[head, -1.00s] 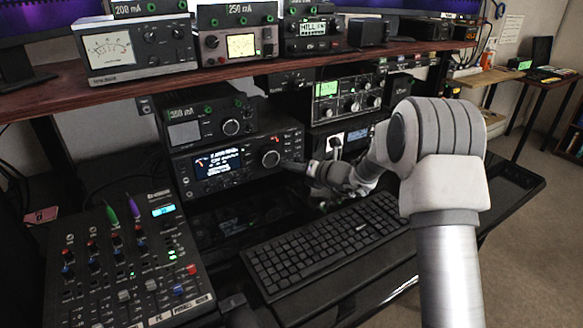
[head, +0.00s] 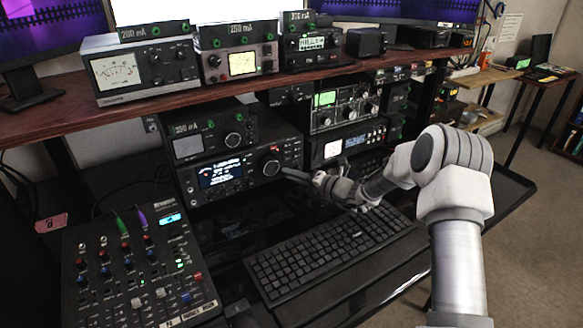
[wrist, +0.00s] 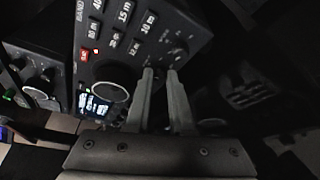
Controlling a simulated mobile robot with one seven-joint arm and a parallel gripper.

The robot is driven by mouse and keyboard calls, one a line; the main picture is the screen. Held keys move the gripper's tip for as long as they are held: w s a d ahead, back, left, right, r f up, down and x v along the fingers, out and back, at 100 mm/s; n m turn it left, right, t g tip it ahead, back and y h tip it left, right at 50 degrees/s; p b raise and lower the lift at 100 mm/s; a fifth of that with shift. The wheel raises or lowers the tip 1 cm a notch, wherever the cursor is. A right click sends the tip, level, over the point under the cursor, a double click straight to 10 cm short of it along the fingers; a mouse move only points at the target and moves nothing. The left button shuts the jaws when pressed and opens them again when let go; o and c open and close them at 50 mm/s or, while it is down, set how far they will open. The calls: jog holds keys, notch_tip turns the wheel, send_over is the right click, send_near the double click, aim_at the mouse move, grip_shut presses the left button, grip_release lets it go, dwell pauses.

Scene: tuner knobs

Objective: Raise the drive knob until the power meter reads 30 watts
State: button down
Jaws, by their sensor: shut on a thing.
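My gripper (head: 284,172) is at the right end of the front of a black radio (head: 190,178) with a lit display, under the wooden shelf. In the wrist view my two fingers (wrist: 160,72) are close together, tips against the radio's panel, shut on a small control that they hide; it appears to be the drive knob. The radio's large round knob (head: 271,166) is just left of the fingertips and also shows in the wrist view (wrist: 108,92). A white-faced needle meter (head: 116,70) stands on the shelf at left; its scale is too small to read, so I cannot tell the watts.
A keyboard (head: 325,250) lies in front of the radio, below my arm. A mixer (head: 140,265) with coloured knobs is at the front left. More radio units (head: 345,105) stand right of the radio.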

jog(key=shift+f+m+y+p, duration=0.1)
jog(key=shift+m+y+p, duration=0.4)
jog(key=shift+m+p, duration=0.4)
jog(key=c, duration=0.8)
grip_release()
jog(key=p+v, duration=0.3)
jog(key=v, duration=1.4)
jog(key=shift+s+d+f, duration=0.15)
jog(key=shift+s+d, duration=0.05)
jog(key=shift+d, duration=0.05)
